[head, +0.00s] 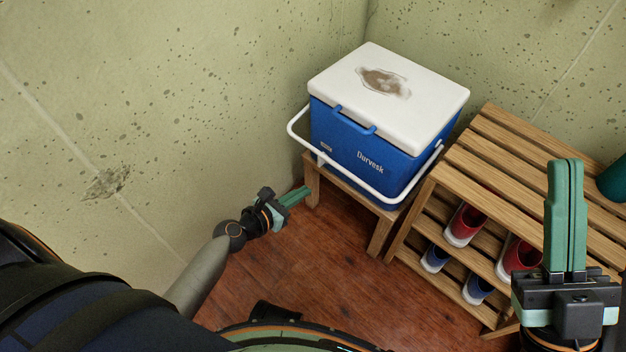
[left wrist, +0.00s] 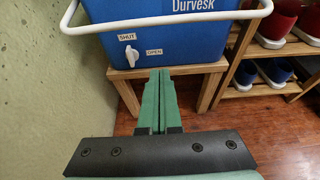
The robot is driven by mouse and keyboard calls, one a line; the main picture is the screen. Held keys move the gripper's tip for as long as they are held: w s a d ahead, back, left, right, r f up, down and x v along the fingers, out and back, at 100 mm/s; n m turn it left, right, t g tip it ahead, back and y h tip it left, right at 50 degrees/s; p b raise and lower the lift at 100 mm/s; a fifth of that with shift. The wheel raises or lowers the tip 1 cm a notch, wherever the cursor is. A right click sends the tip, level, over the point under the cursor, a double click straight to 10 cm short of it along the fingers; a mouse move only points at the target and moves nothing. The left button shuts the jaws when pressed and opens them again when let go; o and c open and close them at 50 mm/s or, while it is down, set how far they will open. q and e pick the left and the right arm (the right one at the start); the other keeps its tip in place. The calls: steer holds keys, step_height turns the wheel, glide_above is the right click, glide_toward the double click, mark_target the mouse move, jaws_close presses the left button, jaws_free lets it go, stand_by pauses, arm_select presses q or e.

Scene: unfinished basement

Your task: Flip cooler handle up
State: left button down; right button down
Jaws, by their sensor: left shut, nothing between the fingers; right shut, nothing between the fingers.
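A blue cooler (head: 345,142) with a white lid (head: 415,92) stands on a low wooden stool in the corner. Its white handle (head: 350,183) hangs down across the front of the body. In the left wrist view the handle (left wrist: 165,20) crosses the blue front (left wrist: 200,42), above a white latch with SHUT and OPEN labels. My left gripper (head: 306,190) is shut and empty, low in front of the stool's left leg, below the handle and apart from it. Its closed fingers (left wrist: 160,75) point at the stool. My right gripper (head: 566,165) is shut and empty, in front of the slatted rack at right.
The wooden stool (head: 380,238) bears the cooler. A wall runs close at left. The floor (head: 310,275) in front is clear.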

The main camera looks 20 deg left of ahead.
arm_select(q)
steer(key=w+d+b, duration=0.1)
steer(key=w+d, duration=0.2)
steer(key=w, duration=0.5)
steer(key=shift+r, duration=0.35)
steer(key=shift+w, duration=0.1)
steer(key=shift+r, duration=0.1)
steer(key=shift+r+g+p, duration=0.3)
steer(key=shift+r+p, duration=0.1)
steer(key=shift+p, duration=0.85)
steer(key=shift+r+p, duration=0.35)
steer(key=shift+p, duration=0.5)
